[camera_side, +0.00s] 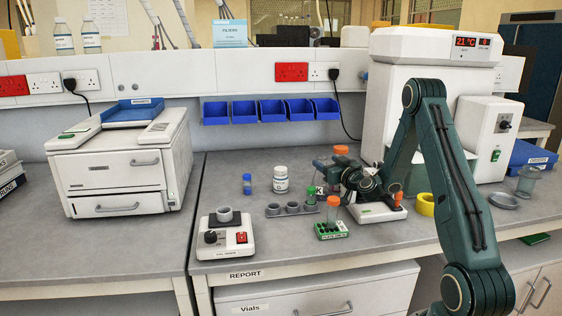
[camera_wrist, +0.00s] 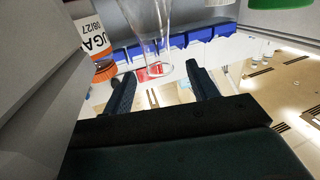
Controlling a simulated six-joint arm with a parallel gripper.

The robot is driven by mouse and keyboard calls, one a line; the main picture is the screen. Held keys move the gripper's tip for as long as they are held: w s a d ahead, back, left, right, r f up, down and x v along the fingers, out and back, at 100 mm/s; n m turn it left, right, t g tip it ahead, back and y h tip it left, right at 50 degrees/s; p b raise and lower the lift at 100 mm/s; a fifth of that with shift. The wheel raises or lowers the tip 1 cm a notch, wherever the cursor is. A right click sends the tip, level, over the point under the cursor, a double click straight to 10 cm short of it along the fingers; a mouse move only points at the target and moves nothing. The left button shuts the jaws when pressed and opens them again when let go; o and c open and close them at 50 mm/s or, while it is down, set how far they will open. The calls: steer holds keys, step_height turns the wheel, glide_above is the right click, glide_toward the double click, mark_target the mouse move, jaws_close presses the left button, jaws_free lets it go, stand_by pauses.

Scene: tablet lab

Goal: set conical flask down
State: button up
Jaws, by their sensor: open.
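The clear conical flask (camera_wrist: 150,35) shows in the wrist view, upper middle, just beyond and between my fingertips. In this view the room is upside down. My gripper (camera_wrist: 160,82) is open, with a wide gap between its dark fingers and nothing clamped. In the side view my gripper (camera_side: 320,174) is low over the bench, left of the white scale (camera_side: 378,213). I cannot make out the clear flask there, and what it rests on is not clear.
An orange-capped labelled jar (camera_wrist: 95,50) stands close by in the wrist view. In the side view, a green rack (camera_side: 331,231), a grey vial holder (camera_side: 290,210), a white jar (camera_side: 281,180) and a blue vial (camera_side: 247,184) surround the gripper. The bench front left of centre is partly clear.

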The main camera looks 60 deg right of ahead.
mark_target(320, 157)
steer(key=shift+x, duration=2.8)
steer(key=shift+c, duration=0.5)
jaws_close()
steer(key=shift+r, duration=0.2)
step_height(320, 157, up, 20)
steer(key=shift+f, duration=0.15)
